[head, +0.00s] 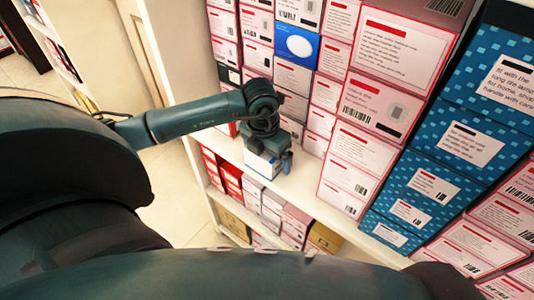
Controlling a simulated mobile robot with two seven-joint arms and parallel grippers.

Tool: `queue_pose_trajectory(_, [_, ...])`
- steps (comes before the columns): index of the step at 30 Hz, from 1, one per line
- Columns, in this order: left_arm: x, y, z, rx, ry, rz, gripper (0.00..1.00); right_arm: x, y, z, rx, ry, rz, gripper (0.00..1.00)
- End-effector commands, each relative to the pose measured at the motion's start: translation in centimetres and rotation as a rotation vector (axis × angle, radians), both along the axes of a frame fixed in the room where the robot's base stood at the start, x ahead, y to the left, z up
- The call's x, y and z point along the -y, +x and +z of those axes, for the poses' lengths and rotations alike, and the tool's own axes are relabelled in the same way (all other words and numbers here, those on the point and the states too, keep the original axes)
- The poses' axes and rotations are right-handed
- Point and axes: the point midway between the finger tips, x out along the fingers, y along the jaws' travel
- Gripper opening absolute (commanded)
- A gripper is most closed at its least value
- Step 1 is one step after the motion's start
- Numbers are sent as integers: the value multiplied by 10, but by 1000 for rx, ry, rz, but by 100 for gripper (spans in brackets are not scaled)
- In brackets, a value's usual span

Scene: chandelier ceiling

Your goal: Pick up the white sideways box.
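A small white box (261,163) with some blue on it stands at the front edge of a white shelf, low in the middle of the head view. My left gripper (270,147) is right over this box, at the end of my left arm, and covers its top and right side. One finger shows at the box's right. The other finger is hidden, so I cannot tell whether the gripper is closed on the box or only around it. My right gripper is not in view.
Tall stacks of white-and-red boxes (365,150) stand behind and right of the gripper. Blue patterned boxes (420,185) stand farther right. A white shelf edge (310,203) runs under them, with more boxes (272,205) below. A white upright panel (165,50) is at the left.

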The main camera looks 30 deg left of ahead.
Motion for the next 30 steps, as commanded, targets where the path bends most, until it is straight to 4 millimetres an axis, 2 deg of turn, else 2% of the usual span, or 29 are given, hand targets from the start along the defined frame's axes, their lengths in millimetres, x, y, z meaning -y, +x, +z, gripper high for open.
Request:
queue_pose_trajectory(2, [0, 0, 0, 0, 0, 0, 88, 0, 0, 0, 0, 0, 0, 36])
queue_pose_trajectory(15, [0, 0, 1, 1, 0, 1, 52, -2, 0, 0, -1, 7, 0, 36])
queue_pose_trajectory(30, [-7, 4, 5, 2, 0, 3, 52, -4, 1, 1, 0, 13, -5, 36])
